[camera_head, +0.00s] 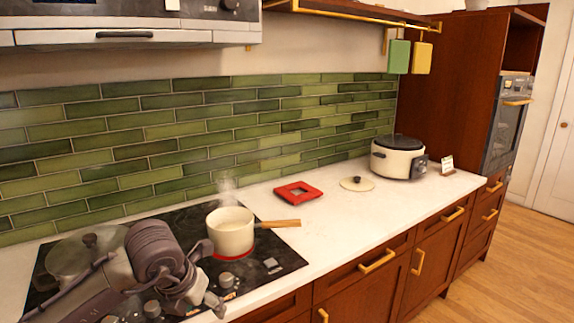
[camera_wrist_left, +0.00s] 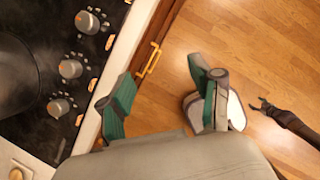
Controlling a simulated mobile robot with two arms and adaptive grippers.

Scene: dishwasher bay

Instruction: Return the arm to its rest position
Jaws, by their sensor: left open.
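My left arm comes in from the left in the head view and reaches over the front of the black cooktop (camera_head: 279,258). Its gripper (camera_head: 207,303) is at the cooktop's front edge, partly hidden by the wrist. In the left wrist view my left gripper (camera_wrist_left: 163,92) has its two green-padded fingers spread wide, with nothing between them but cabinet front and floor. A dark jointed shape at the right of that view may be my right arm; its jaw state is unclear.
A steaming white saucepan (camera_head: 231,232) and a lidded pot (camera_head: 75,257) stand on the cooktop. On the counter (camera_head: 339,216) are a red square trivet (camera_head: 298,191), a lid (camera_head: 357,184) and a white cooker (camera_head: 396,158). Wooden floor (camera_head: 516,262) lies clear in front.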

